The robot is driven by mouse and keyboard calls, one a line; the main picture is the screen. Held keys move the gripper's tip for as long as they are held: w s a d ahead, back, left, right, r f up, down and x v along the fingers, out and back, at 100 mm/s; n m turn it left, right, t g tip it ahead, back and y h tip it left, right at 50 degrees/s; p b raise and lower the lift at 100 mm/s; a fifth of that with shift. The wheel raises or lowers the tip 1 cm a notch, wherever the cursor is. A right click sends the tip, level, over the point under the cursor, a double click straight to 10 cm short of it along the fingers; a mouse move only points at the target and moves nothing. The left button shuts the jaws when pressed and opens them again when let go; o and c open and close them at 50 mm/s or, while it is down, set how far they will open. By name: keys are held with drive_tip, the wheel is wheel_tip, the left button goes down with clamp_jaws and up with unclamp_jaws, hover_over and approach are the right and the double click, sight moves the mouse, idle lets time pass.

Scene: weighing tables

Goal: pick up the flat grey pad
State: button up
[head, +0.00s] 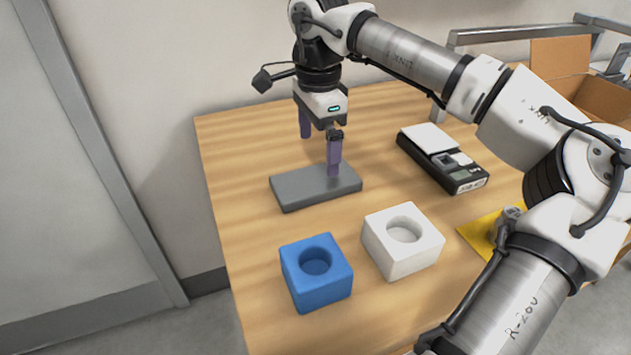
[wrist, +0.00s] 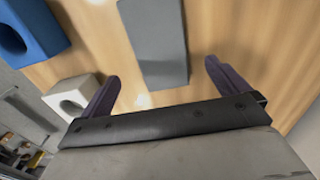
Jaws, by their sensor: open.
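The flat grey pad (head: 306,188) lies on the wooden table in the head view, behind the blue and white blocks. It also shows in the wrist view (wrist: 155,40), running up from between the finger tips. My gripper (head: 320,155) is open and empty at the pad, pointing down. In the head view one purple finger is in front of the pad's right part and the other is behind the pad. In the wrist view the two fingers of my gripper (wrist: 163,80) stand wide on either side of the pad, with gaps. I cannot tell the exact height of the fingertips.
A blue block (head: 316,272) and a white block (head: 403,241), each with a round hole, stand in front. A black scale (head: 441,158) is to the right. A yellow sheet (head: 482,235) is partly hidden by my arm. A cardboard box (head: 562,55) stands at the back right.

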sight(316, 178)
drive_tip(key=f, duration=0.7)
drive_tip(key=shift+a+f, duration=0.2)
drive_tip(key=c, duration=1)
